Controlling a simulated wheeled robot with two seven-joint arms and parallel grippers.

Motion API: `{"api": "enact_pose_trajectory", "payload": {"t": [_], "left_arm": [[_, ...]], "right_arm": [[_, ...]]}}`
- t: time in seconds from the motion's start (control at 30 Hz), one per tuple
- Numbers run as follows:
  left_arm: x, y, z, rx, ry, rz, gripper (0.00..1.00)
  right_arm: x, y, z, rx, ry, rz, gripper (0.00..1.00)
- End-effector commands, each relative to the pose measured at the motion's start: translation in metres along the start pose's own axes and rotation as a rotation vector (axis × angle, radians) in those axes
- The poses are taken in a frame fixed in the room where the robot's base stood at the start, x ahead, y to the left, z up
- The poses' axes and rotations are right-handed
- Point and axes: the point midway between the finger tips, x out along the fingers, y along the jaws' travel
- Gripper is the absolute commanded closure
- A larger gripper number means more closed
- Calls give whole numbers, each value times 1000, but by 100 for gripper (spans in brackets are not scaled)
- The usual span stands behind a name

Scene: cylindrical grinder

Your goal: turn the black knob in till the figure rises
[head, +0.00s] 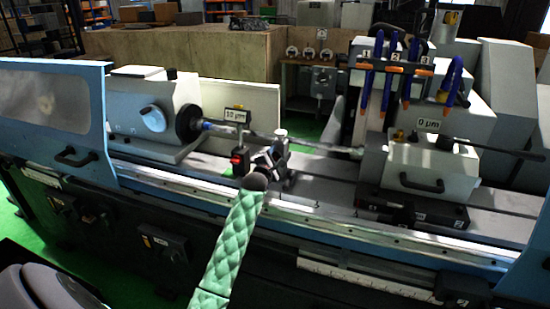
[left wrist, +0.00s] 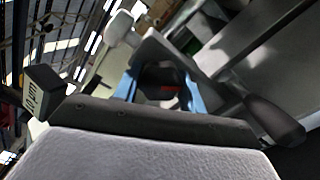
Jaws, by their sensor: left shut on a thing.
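The black knob (left wrist: 160,80) shows in the left wrist view, dark with a small red mark on its face. The blue fingers of my left gripper (left wrist: 163,92) stand on both sides of it and are shut on it. In the head view my green-sleeved left arm reaches up to the small stand on the machine bed, and its dark wrist (head: 256,181) hides the fingers and most of the knob. A display above the stand (head: 235,115) reads 10 µm. A second display (head: 428,124) at the right reads 0 µm. My right gripper is not in view.
A long shaft (head: 300,141) runs from the black chuck disc (head: 188,123) to the right-hand block, just behind the stand. A dark handle (left wrist: 273,118) lies right of the fingers in the wrist view.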

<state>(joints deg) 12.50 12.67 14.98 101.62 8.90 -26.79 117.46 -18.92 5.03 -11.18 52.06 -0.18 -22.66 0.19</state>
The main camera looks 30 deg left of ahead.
Motion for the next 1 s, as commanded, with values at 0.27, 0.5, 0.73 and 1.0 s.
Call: {"api": "enact_pose_trajectory", "payload": {"t": [0.27,0.5,0.73,1.0], "left_arm": [[0,-1,0,202,0,-1,82],[0,-1,0,332,0,0,82],[0,0,0,392,0,-1,82],[0,-1,0,403,0,-1,82]], "right_arm": [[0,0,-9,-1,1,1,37],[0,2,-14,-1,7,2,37],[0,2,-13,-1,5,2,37],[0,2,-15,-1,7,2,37]]}}
